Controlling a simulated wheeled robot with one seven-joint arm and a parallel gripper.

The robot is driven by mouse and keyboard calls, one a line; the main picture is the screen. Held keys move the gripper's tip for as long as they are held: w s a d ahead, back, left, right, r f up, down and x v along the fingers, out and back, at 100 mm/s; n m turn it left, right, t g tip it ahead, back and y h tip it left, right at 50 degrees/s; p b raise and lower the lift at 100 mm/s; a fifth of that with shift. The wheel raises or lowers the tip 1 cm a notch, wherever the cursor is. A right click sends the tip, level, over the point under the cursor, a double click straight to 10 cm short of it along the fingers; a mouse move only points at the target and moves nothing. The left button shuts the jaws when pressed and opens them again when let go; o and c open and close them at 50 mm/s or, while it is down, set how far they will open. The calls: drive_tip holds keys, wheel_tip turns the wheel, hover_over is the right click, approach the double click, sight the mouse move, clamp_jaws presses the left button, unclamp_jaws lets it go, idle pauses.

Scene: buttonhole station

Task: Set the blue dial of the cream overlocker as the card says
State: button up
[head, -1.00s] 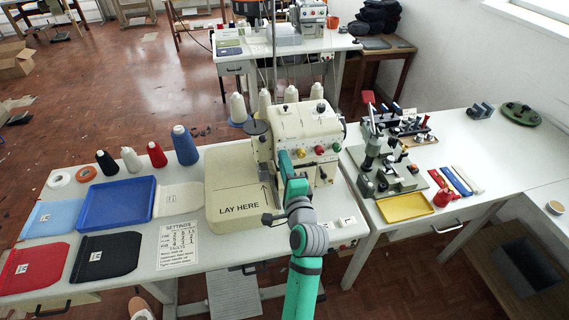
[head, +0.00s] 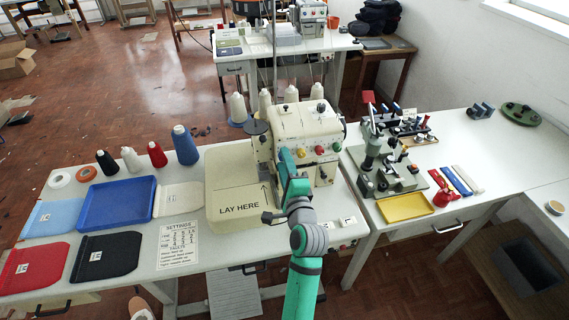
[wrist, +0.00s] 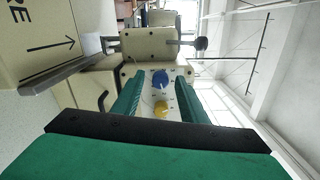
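The cream overlocker (head: 290,118) stands on the white table. Its yellow, red and green dials show in the head view; my arm hides the blue one. In the wrist view the blue dial (wrist: 160,78) is on the pale front face, beyond the yellow dial (wrist: 161,108). My gripper (wrist: 160,80) is open, one green finger on each side of the blue dial. A gap shows on both sides, and I see no contact. The settings card (head: 178,245) lies on the table left of the machine; its figures are too small to read surely.
The "LAY HERE" plate (head: 238,210) is left of my arm. A blue tray (head: 150,208), thread cones and coloured cloth pieces lie further left. A second table at right holds a green-grey press (head: 372,150) and a yellow tray (head: 425,206).

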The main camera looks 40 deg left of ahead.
drive_tip(key=shift+d, duration=0.1)
drive_tip(key=v, duration=1)
drive_tip(key=shift+s+d, duration=0.2)
drive_tip(key=shift+s, duration=0.1)
